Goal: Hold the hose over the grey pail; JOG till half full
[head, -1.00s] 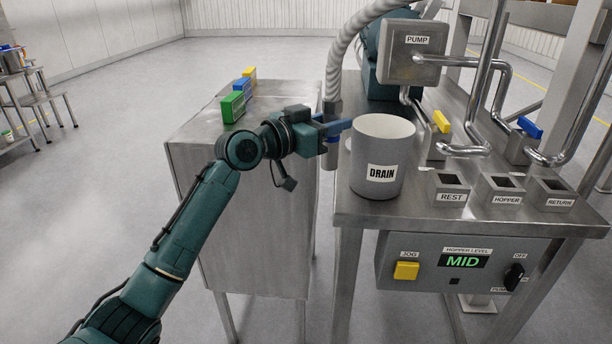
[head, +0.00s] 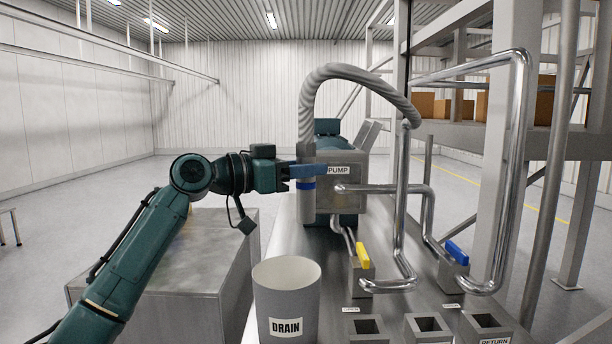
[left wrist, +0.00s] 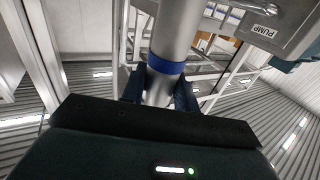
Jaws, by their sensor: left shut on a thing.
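The ribbed grey hose (head: 352,76) arches down to a smooth metal end (head: 306,206) with a blue band, which also shows in the left wrist view (left wrist: 166,66). My left gripper (head: 307,172) is shut on this end and holds it upright, with its fingers (left wrist: 158,92) on both sides. The grey pail (head: 286,312), labelled DRAIN, stands on the steel bench at the bottom. The hose end hangs higher than the pail rim and appears behind it; I cannot tell whether it is over the opening. The pail's inner bottom is hidden. The JOG button and my right gripper are out of view.
The PUMP box (head: 340,190) is close behind the hose end. Bent steel pipes, a yellow-handled valve (head: 362,256) and a blue-handled valve (head: 456,252) stand to the right. Open square sockets (head: 428,324) line the front. A steel cabinet (head: 150,275) stands left.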

